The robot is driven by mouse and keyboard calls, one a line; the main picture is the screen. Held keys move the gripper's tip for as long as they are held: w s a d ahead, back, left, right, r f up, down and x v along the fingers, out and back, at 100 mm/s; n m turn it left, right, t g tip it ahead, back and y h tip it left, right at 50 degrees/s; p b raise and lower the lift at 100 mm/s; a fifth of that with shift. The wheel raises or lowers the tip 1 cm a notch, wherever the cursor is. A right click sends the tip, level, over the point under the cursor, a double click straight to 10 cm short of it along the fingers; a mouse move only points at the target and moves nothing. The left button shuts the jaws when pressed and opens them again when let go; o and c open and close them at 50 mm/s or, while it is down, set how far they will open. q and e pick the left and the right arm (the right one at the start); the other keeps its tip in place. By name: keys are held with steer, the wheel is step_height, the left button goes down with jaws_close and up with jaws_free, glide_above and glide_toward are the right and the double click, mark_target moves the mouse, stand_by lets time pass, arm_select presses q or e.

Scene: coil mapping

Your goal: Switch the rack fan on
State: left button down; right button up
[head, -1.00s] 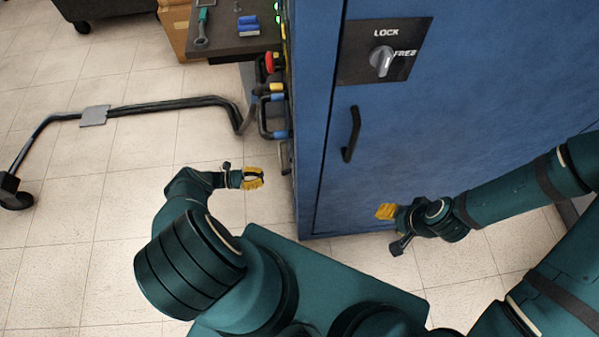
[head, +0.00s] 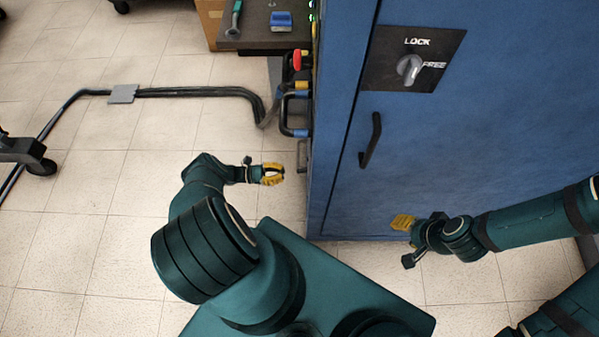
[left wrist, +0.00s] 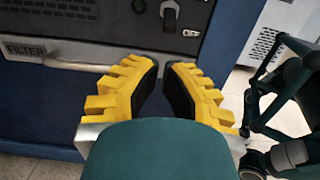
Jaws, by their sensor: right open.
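The blue rack cabinet (head: 345,205) stands ahead. Its narrow left face, seen edge-on in the head view, carries handles and a red knob (head: 297,60). I cannot tell the switch's setting. My left gripper (head: 272,174) is open and empty, apart from that face; its yellow fingers (left wrist: 164,85) point toward the panel. My right gripper (head: 403,222) is open, low before the cabinet front.
The cabinet front has a LOCK/FREE knob (head: 409,69) and a black door handle (head: 371,140). A dark bench (head: 262,40) with a blue item (head: 281,21) stands behind. A cable (head: 190,92) crosses the floor; a wheeled stand (head: 25,153) is at left.

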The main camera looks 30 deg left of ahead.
mark_target(299, 172)
arm_select(q)
steer(key=x, duration=0.7)
arm_select(e)
steer(key=shift+d+r, duration=0.1)
steer(key=shift+r, duration=0.05)
